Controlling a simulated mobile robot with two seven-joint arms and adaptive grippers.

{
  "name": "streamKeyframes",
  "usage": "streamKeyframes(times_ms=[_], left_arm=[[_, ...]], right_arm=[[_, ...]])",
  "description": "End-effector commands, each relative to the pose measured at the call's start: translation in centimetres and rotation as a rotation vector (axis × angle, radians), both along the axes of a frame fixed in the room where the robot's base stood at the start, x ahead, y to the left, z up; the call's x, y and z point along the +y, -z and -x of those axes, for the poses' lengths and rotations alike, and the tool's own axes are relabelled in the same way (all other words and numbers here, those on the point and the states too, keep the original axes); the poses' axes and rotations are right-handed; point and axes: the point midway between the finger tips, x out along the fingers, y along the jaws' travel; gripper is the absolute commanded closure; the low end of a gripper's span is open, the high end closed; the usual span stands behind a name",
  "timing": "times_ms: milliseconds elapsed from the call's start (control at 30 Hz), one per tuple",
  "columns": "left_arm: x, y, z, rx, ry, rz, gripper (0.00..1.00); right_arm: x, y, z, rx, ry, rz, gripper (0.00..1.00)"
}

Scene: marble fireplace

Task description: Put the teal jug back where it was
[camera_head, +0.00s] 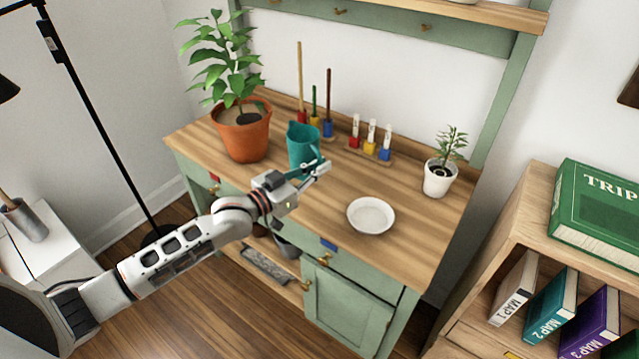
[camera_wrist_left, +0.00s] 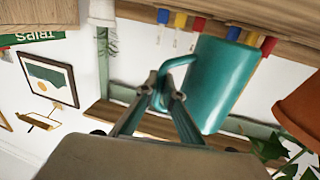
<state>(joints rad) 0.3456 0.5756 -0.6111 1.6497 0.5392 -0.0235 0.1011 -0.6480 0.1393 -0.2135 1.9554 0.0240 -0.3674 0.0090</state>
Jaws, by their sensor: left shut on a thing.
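The teal jug (camera_head: 302,146) is upright at the green workbench, to the right of the large potted plant. I cannot tell whether the jug's base touches the wooden top (camera_head: 330,235). My right gripper is not in view.
A terracotta pot (camera_head: 244,138) stands close left of the jug. Colour-marked stands with rods (camera_head: 328,127) and tubes (camera_head: 370,150) are behind it. Bare wood lies between jug and bowl.

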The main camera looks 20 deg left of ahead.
Motion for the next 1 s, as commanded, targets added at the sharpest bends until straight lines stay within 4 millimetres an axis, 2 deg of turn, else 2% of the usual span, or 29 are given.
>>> streamKeyframes(times_ms=[167,400,867,900,933,1000], left_arm=[[0.0,1.2,-0.1,-0.002,0.0,0.0,1.0],[0.0,4.5,-0.1,-0.002,0.0,0.001,1.0],[0.0,5.1,-0.1,-0.003,0.0,0.001,1.0],[0.0,5.2,0.0,-0.001,0.0,0.0,0.88],[0.0,5.1,0.0,-0.002,0.0,0.0,0.8],[0.0,5.1,0.0,-0.002,0.0,0.0,0.77]], right_arm=[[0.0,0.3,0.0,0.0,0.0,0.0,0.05],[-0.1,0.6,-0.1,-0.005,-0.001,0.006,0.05],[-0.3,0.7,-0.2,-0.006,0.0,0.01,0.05],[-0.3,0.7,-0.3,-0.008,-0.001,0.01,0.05],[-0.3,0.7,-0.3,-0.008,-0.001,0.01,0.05],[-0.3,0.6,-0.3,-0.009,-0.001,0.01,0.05]])
